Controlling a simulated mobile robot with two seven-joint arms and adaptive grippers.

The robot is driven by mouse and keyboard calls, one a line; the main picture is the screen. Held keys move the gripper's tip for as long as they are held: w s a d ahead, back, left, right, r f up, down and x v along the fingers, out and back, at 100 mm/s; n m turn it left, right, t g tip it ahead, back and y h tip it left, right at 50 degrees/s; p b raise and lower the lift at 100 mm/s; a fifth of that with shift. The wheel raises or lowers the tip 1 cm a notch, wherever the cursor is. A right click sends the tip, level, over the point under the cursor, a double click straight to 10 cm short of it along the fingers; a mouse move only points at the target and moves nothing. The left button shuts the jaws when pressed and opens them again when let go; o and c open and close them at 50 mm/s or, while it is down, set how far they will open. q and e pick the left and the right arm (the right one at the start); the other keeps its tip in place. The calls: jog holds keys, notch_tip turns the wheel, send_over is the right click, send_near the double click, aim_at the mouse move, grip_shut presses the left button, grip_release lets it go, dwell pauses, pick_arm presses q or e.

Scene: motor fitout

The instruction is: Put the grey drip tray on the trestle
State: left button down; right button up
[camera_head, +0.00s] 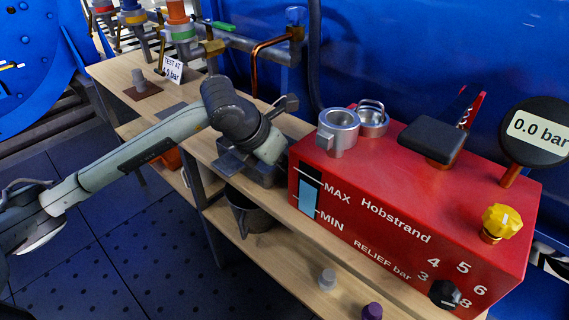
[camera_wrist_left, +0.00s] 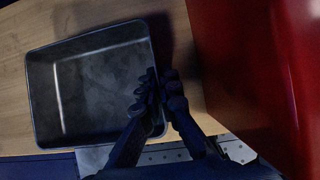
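The grey drip tray (camera_wrist_left: 85,100) is a shallow, empty rectangular pan lying on a wooden top in the left wrist view. In the head view it (camera_head: 232,163) is partly hidden under my left gripper (camera_head: 270,160), left of the red box. In the left wrist view my left gripper (camera_wrist_left: 160,88) has one finger inside the tray and one outside its right wall, close together with the wall between them. The tray looks flat on the wood. I cannot single out a trestle for certain. My right gripper is not in view.
A red Hobstrand box (camera_head: 400,210) with a gauge (camera_head: 537,132) and yellow knob (camera_head: 502,221) stands close right of the tray. A dark bucket (camera_head: 248,212) sits on the lower shelf (camera_head: 290,262). The wooden bench (camera_head: 122,75) carries pipework and a "TEST AT" card (camera_head: 172,69).

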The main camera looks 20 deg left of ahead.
pick_arm(q)
jog(key=c, duration=1.7)
grip_release()
jog(key=shift+f, duration=0.1)
jog(key=v, duration=1.2)
